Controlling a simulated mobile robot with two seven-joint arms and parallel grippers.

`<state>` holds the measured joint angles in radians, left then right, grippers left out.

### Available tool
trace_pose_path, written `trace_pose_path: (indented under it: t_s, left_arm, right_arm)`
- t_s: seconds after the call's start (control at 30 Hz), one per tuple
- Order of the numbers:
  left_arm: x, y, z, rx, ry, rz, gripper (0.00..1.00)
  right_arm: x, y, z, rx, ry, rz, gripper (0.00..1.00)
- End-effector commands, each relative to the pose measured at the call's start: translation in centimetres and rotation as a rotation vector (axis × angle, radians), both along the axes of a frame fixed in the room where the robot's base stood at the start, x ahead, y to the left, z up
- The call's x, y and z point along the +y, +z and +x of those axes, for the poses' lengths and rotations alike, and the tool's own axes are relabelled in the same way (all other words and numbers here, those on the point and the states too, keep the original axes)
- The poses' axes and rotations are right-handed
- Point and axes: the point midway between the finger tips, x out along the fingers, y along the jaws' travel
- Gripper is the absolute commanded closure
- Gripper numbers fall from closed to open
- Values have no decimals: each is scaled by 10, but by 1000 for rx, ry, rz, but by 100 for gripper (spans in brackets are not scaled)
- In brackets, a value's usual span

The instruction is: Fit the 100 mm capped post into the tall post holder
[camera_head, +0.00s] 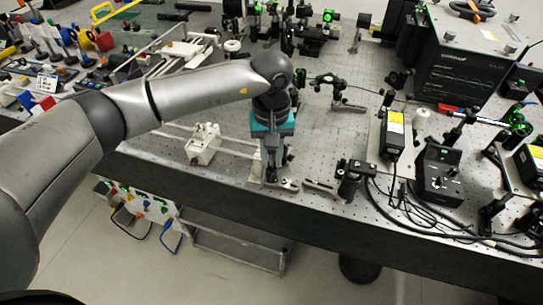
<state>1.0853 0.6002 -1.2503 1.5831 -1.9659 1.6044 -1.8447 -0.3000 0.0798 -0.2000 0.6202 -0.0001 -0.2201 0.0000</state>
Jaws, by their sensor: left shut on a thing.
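My left arm reaches in from the left across the bench. Its gripper (271,160) points straight down near the bench's front edge, with a teal band above the fingers. The fingers are shut on a thin, dark, upright piece, which I take for the capped post; the fingers hide most of it. Directly below is a small metal base (287,184) on the bench top. The tall post holder is not clearly made out there, and I cannot tell whether the post is inside it or above it. My right gripper is not in view.
A black mount (350,180) stands close to the right of the gripper. A white box on rails (203,144) is to the left. A laser box (393,135), a black controller (440,172) and loose cables fill the right. Some perforated bench top (335,128) is bare behind the gripper.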

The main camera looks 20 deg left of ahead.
Motion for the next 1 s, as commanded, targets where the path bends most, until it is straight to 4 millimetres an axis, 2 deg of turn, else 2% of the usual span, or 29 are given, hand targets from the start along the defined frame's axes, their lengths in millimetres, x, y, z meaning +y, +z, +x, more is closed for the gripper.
trace_pose_path:
  t_s: [0.17, 0.2, 0.47, 0.77, 0.87, 1.0]
  left_arm:
    - [0, 0, 0, 0, 0, 0, 100]
    - [0, 0, 0, 0, 0, 0, 73]
    - [0, 0, 0, 0, 0, 0, 43]
    - [0, 2, 0, 0, 0, 1, 42]
    - [0, 10, 1, -2, -1, 1, 42]
    - [0, 35, 1, -6, -2, 0, 42]
  right_arm:
    - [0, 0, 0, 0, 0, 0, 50]
    - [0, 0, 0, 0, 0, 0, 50]
    - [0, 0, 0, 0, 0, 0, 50]
    - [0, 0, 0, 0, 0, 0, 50]
    - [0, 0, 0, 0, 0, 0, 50]
    - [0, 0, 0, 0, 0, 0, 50]
